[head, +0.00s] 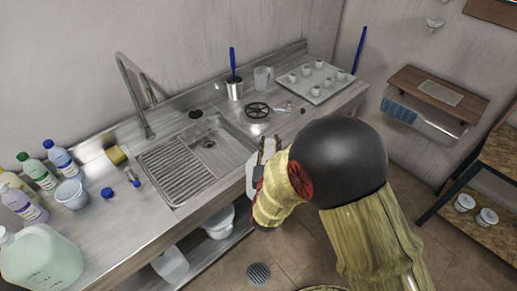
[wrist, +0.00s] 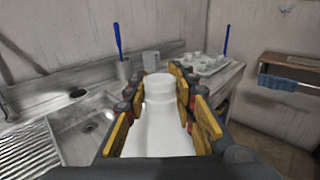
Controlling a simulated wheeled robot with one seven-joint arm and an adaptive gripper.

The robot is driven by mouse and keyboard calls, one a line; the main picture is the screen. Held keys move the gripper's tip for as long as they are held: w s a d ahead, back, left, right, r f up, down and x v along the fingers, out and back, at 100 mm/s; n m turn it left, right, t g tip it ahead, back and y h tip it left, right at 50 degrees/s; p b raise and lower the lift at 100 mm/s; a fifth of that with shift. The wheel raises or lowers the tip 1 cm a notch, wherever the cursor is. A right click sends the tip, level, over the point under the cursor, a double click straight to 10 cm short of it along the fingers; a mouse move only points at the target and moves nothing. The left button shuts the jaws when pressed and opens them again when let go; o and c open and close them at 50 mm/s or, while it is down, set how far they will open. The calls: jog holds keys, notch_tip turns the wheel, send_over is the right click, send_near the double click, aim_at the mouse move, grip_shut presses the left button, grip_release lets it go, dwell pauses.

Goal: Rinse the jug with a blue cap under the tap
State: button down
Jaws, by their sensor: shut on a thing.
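A white jug (wrist: 160,125) stands between the yellow-padded fingers of my gripper (wrist: 160,100) in the wrist view. Its neck shows white, and I see no blue cap on it. In the head view, part of the white jug (head: 252,176) shows beside my gripper (head: 266,155), at the front edge of the counter, right of the sink; my arm hides the rest. A small blue cap (head: 106,192) lies on the counter left of the sink. The tall metal tap (head: 134,97) rises behind the steel sink (head: 225,155), left of the jug.
Several capped bottles (head: 62,160), a white cup (head: 72,194) and a large jug of pale green liquid (head: 42,258) stand at the left. A tray of small cups (head: 316,92) and a steel holder with a blue-handled brush (head: 234,88) are at the back right. The basin looks empty.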

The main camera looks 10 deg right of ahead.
jog(key=shift+h, duration=0.3)
jog(key=w+d, duration=0.1)
jog(key=w+d+f, duration=0.1)
jog(key=d, duration=0.1)
jog(key=shift+d, duration=0.2)
jog(key=shift+a, duration=0.1)
